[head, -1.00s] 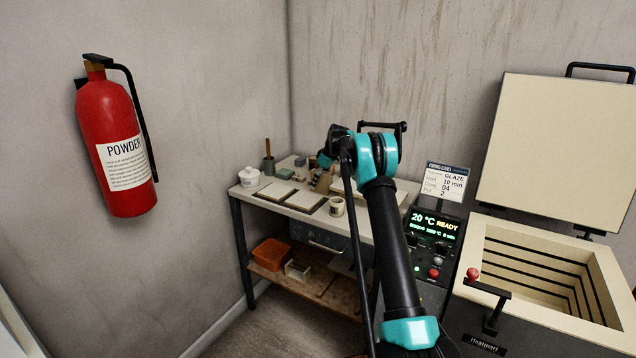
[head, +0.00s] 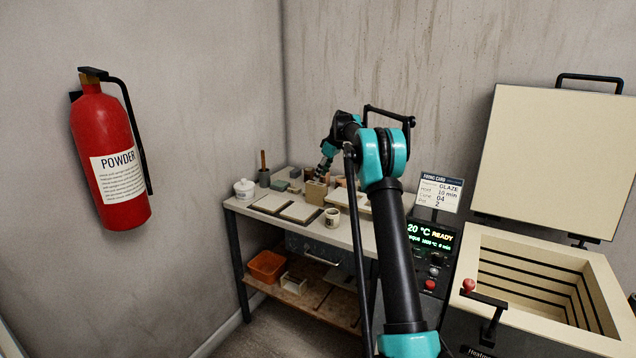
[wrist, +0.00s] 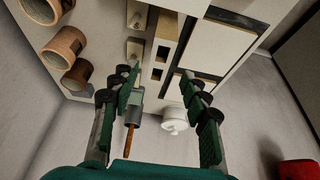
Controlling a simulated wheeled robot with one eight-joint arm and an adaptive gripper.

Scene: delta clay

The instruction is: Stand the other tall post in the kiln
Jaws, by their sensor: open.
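The kiln (head: 603,275) stands open at the right of the head view, its lid raised; the part of its chamber in view looks empty. My gripper (wrist: 160,88) is open and empty above the bench. In the head view it hangs over the bench's back part (head: 323,170). A pale block with square holes (wrist: 164,58) lies ahead of the fingers in the wrist view. Pale upright pieces (wrist: 134,48) stand just left of it; I cannot tell which is the tall post. The block also shows below my gripper in the head view (head: 316,192).
Brown pots (wrist: 66,45) stand left in the wrist view. A white lidded jar (wrist: 174,112) and a grey cup with a brown handle (wrist: 132,118) stand near the fingers. Flat shelves (head: 299,212) and a mug (head: 332,217) occupy the bench front. A fire extinguisher (head: 108,150) hangs on the wall.

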